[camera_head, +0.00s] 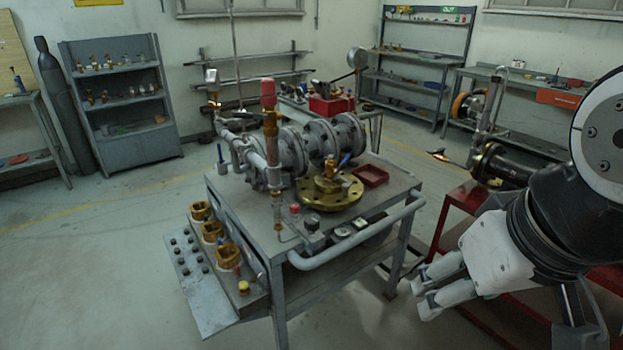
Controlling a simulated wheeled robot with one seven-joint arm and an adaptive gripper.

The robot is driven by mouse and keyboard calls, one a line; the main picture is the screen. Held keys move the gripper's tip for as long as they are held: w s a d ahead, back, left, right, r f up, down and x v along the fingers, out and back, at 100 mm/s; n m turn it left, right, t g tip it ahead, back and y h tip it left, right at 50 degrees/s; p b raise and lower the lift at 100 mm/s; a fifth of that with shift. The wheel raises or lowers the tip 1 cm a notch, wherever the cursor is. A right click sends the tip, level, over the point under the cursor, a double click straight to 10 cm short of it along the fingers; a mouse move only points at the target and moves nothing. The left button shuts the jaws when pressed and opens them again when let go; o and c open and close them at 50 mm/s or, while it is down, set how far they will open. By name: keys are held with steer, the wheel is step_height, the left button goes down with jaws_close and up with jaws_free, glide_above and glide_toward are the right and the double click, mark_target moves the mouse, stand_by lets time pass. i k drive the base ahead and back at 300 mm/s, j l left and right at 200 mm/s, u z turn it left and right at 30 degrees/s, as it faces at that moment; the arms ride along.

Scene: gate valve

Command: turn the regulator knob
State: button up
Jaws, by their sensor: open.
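A red-capped upright fitting (268,95) stands on a copper-coloured stem among grey valve bodies on the workbench (235,190). A small red knob (294,208) sits lower, near the bench's front edge. I cannot tell for certain which of these is the regulator knob. A brass flange (329,193) with a blue-handled fitting lies to the right of the small knob. My gripper (422,293) is at the lower right, in front of and to the right of the bench, apart from both knobs. It is open, and I see nothing between its fingers.
A grey rail (358,235) runs along the bench's front. A side shelf with brass rings (213,231) is at its left. A red tray (370,176) lies on top. A red cart (459,213) stands close behind my arm. Floor at the left is clear.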

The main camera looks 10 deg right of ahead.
mark_target(312, 223)
steer(key=i+z, duration=0.35)
steer(key=i+j+z, duration=0.1)
steer(key=i+z, duration=0.2)
steer(key=i, duration=0.2)
